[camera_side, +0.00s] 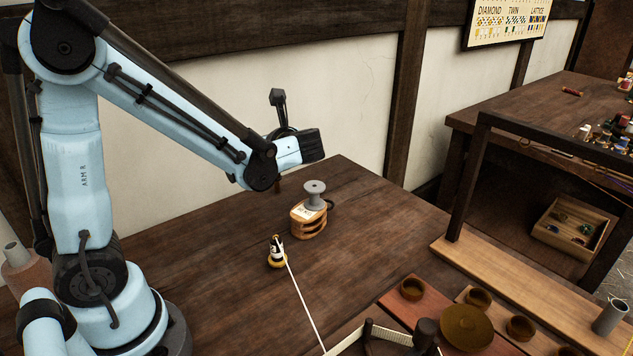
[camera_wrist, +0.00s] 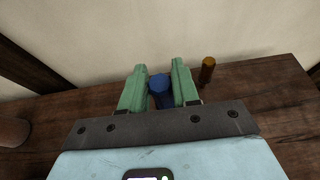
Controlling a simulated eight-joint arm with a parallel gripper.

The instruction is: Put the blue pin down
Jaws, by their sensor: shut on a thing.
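In the wrist view, the blue pin (camera_wrist: 160,90) is between the two green fingers of my gripper (camera_wrist: 159,70), which are shut on it. The pin's top faces the camera, and its lower end is hidden, so I cannot tell whether it touches the table. In the side view, my gripper (camera_side: 311,146) is at the end of the arm above the back of the dark wooden table (camera_side: 215,225). The blue pin cannot be made out there.
A wooden block with a grey spool (camera_side: 315,195) stands near the gripper. A small black-and-white piece with a yellow base (camera_side: 277,252) holds a white cord. An amber peg (camera_wrist: 207,70) stands right of the fingers.

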